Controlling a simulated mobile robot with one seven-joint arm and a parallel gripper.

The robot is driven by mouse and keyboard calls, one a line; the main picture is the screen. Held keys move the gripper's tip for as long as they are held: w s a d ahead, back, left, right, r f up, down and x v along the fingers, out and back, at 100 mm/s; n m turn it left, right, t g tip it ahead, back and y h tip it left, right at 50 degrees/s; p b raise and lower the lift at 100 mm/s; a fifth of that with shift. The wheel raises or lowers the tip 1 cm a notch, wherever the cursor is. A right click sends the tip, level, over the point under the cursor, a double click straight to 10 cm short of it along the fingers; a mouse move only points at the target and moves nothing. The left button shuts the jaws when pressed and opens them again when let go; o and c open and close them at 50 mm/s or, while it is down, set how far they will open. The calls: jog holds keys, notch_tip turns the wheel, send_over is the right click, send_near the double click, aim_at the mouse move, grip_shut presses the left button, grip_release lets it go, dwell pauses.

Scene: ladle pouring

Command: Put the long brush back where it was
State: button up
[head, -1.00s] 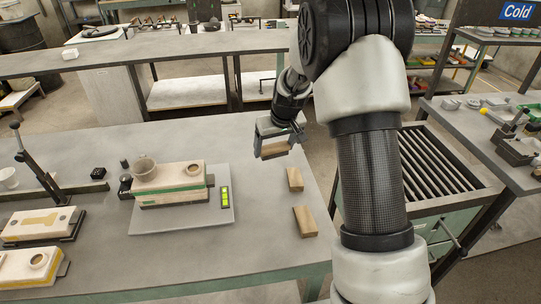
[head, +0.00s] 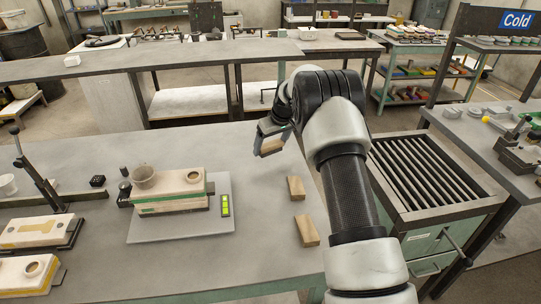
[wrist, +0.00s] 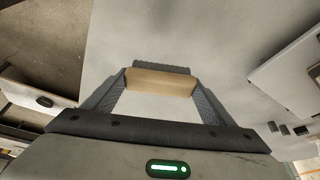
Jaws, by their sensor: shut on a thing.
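The brush shows as a pale wooden bar (wrist: 160,82) with a dark strip along its far side, held crosswise between my fingers in the wrist view. In the head view its wooden part (head: 270,147) hangs under my gripper (head: 268,138), above the back right part of the grey table (head: 262,205). My gripper is shut on it. The brush appears clear of the tabletop. Whether the dark strip is bristles or part of a finger, I cannot tell. Two wooden blocks, one farther back (head: 296,188) and one nearer (head: 307,231), lie on the table near its right edge.
A lever clamp (head: 38,172) stands at the left. A slatted cart (head: 430,175) is right of the table.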

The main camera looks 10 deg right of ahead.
aim_at(272, 150)
jog(key=shift+f, duration=1.95)
jog(key=shift+f, duration=0.2)
jog(key=o, duration=1.4)
